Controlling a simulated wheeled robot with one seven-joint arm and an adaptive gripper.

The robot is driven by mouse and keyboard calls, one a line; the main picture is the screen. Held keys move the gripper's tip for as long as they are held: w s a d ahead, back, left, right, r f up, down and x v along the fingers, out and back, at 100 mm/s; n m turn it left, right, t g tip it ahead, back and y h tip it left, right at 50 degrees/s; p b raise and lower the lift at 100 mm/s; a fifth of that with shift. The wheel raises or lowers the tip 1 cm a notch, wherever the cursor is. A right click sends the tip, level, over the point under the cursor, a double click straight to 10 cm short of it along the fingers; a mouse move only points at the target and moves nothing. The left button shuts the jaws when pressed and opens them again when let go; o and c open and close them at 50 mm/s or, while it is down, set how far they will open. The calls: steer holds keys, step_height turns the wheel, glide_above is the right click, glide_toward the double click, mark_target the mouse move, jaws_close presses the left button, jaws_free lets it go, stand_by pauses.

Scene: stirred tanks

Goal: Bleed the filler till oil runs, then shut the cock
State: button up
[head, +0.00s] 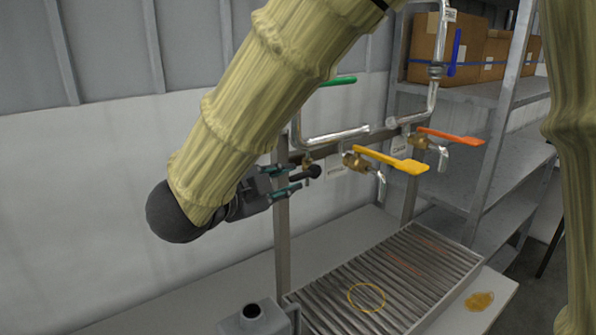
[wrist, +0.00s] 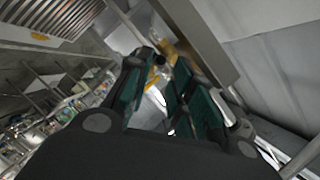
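My gripper (head: 292,178) is open, its two teal fingers apart, left of the pipework. A small black knob (head: 315,172) is just beyond the fingertips; I cannot tell whether they touch it. In the wrist view the gap between the fingers (wrist: 165,85) shows a dark round end and brass behind it. The yellow-handled cock (head: 390,158) has a small spout (head: 381,183) pointing down. The orange-handled cock (head: 450,136) is to its right, with another spout. No running oil shows at either spout. The small labels are too blurred to read, so I cannot tell which cock is the filler's.
A slatted drip tray (head: 400,283) with a yellow ring (head: 367,297) lies below the cocks. An amber puddle (head: 480,300) is on the bench. A green handle (head: 338,81) and blue handle (head: 455,50) are higher up. A shelf with boxes (head: 450,45) stands at right.

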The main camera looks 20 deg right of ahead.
mark_target(295, 178)
steer(key=shift+p+x, duration=0.75)
steer(key=shift+x, duration=2.4)
steer(key=shift+s, duration=0.1)
